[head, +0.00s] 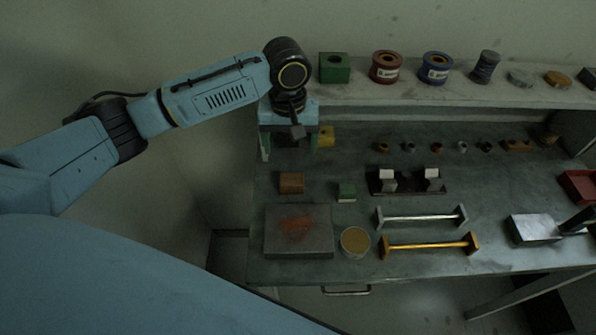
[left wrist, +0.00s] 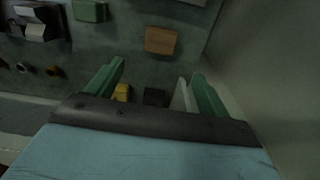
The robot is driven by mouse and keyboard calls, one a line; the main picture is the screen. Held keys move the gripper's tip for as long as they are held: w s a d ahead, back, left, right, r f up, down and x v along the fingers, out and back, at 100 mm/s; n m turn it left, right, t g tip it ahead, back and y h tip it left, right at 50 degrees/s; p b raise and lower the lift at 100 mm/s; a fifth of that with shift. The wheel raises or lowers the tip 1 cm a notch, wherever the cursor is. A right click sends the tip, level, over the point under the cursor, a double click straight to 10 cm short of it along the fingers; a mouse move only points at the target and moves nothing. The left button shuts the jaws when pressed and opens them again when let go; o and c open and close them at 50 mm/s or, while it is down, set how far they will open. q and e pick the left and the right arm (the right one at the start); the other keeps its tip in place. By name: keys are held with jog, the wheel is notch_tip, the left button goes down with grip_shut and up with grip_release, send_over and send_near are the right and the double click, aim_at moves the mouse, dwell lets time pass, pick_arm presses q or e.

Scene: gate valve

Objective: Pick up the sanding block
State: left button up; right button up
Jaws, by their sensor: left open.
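A brown block (head: 291,182), which looks like the sanding block, lies on the grey bench behind a rust-stained plate. It also shows in the left wrist view (left wrist: 160,40), just beyond the fingertips and between their lines. A smaller green block (head: 347,191) lies to its right and shows at the top left of the wrist view (left wrist: 88,10). My left gripper (head: 290,150) points down above the bench, behind the brown block. Its green fingers (left wrist: 158,72) are wide apart with nothing held between them. My right gripper is not in view.
The stained plate (head: 280,244) and a round tin (head: 355,241) stand in front. A yellow item (head: 326,136) is close beside my left fingers. A black rack (head: 405,186) and two bar handles (head: 430,244) lie to the right. A raised shelf (head: 450,95) runs behind.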

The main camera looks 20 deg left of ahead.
pick_arm(q)
send_over(292, 175)
jog(key=shift+n, duration=0.3)
jog(key=f, duration=0.6)
jog(key=shift+a+f, duration=0.25)
jog(key=shift+a, duration=0.1)
jog(key=shift+d+f, duration=0.15)
jog(key=shift+f, duration=1.45)
jog(key=shift+d+f, duration=0.15)
jog(key=shift+f, duration=1.4)
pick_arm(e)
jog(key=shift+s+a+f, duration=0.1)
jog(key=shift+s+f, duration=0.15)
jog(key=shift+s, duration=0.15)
pick_arm(q)
jog(key=c, duration=1.1)
notch_tip(292, 175, up, 10)
jog(key=shift+r, duration=0.1)
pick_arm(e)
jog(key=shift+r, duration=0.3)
